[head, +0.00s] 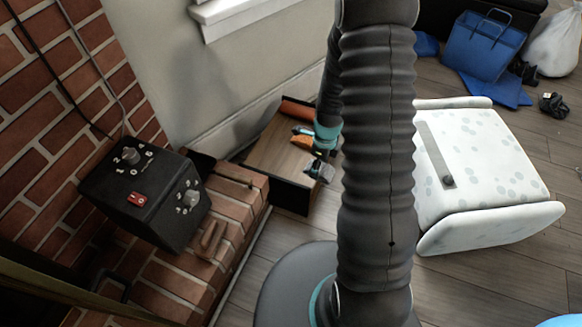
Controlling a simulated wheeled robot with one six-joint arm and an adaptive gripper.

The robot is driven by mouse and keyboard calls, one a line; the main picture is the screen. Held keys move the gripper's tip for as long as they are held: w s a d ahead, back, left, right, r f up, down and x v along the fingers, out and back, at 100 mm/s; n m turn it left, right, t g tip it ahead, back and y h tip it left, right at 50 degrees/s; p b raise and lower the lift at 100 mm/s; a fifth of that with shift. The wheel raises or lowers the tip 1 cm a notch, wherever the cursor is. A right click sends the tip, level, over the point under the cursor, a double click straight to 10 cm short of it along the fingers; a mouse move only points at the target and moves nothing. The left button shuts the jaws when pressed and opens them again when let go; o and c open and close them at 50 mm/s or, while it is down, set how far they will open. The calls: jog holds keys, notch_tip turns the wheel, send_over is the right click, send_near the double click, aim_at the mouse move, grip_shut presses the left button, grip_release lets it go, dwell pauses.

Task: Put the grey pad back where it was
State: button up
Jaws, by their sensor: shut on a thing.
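My gripper (321,155) is seen small, behind my own dark arm column, above the right part of a low wooden-topped stand with black sides (268,152). It is shut on a small light-grey thing (321,171), which looks like the grey pad. The pad is by the stand's front right edge. Whether it touches the stand cannot be told. Part of my arm is hidden behind the column.
An orange roll (298,109) and a small orange-and-blue thing (303,133) lie on the stand. A black box with knobs (145,195) sits on the brick ledge (180,270) at left. A white spotted armchair (485,165) stands at right, with a blue bag (483,45) behind.

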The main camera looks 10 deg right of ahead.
jog(key=w, duration=0.1)
jog(key=w+d+r+n, duration=0.1)
jog(key=shift+w+d+h, duration=0.3)
send_over(290, 168)
notch_tip(290, 168, down, 7)
jog(key=shift+d+r, duration=0.1)
jog(key=shift+f+p, duration=0.3)
jog(key=shift+f, duration=1.7)
jog(key=o, duration=1)
jog(key=shift+r, duration=0.1)
